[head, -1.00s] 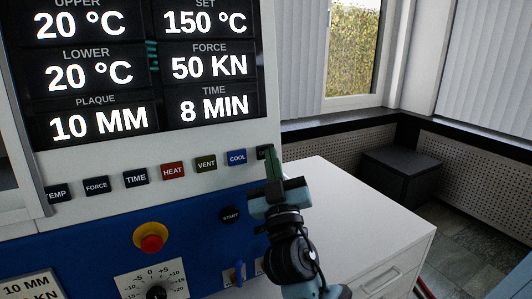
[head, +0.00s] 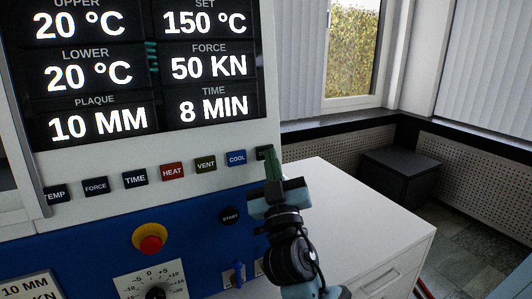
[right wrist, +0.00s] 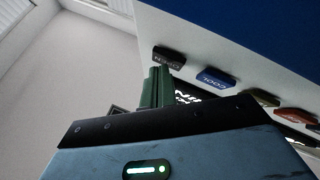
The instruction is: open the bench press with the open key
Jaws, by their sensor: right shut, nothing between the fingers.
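The bench press's control panel (head: 100,210) fills the left of the head view. The open key (head: 262,152) is a small dark key at the right end of the key row, partly hidden behind my fingers. In the right wrist view, the open key (right wrist: 169,57) shows upside down next to the blue COOL key (right wrist: 217,80). My right gripper (head: 271,158) is shut and empty, its green fingertips at the open key. In the right wrist view the fingertips (right wrist: 159,75) reach the key's edge; I cannot tell whether they touch it. My left gripper is out of view.
The row also holds the VENT key (head: 206,163) and red HEAT key (head: 172,171). Below are the START button (head: 230,215) and a red emergency button (head: 151,243). The display (head: 150,80) reads 20 °C upper and lower. A white cabinet (head: 350,215) stands right.

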